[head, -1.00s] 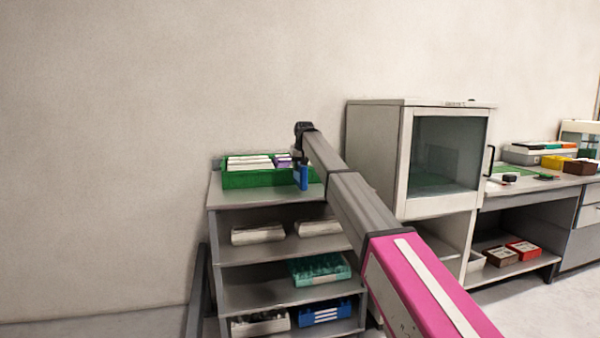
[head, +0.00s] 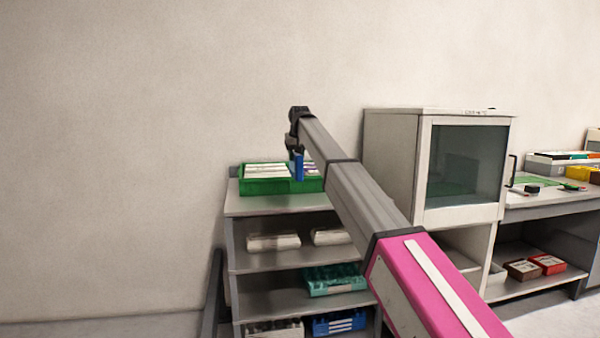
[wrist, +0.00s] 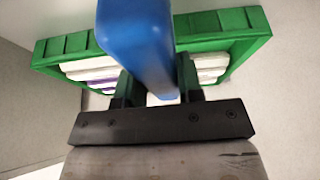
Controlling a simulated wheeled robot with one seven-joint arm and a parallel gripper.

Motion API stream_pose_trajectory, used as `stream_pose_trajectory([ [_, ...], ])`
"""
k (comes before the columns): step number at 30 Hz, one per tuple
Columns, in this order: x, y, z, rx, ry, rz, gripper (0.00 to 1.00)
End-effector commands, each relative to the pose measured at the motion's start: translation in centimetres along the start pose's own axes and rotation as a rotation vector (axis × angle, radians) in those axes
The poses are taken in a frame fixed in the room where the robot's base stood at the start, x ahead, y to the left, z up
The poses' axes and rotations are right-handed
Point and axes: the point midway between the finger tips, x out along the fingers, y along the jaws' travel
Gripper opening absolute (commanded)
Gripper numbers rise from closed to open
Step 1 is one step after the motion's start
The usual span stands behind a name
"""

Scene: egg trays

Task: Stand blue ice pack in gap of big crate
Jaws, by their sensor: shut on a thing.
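The blue ice pack (head: 298,166) is a slim upright block held by my gripper (head: 297,152). It also shows large in the wrist view (wrist: 137,40), where my gripper (wrist: 155,88) is shut on it. The big crate (head: 272,187) is green and stands on top of the grey shelf unit. It holds white and purple packs (wrist: 92,68). In the head view the ice pack is in front of or over the crate's right part; I cannot tell its exact height. The wrist view shows the crate (wrist: 245,42) beyond the ice pack, whose body hides the crate's middle and any gap there.
The grey shelf unit (head: 280,204) has lower shelves with pale packs (head: 273,242), a teal tray (head: 335,279) and a blue crate (head: 340,322). A white cabinet with a glass door (head: 390,155) stands close on the right. The wall behind is bare.

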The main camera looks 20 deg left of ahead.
Motion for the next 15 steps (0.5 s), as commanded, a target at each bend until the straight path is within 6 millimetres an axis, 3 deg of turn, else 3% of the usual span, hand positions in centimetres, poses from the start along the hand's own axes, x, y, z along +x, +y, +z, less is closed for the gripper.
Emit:
stream_pose_trajectory([
  [9, 4.0, -2.5, -11.0, -0.142, -0.004, -0.058, 0.00],
  [15, 6.8, -4.2, -17.2, -0.236, -0.001, -0.098, 0.00],
])
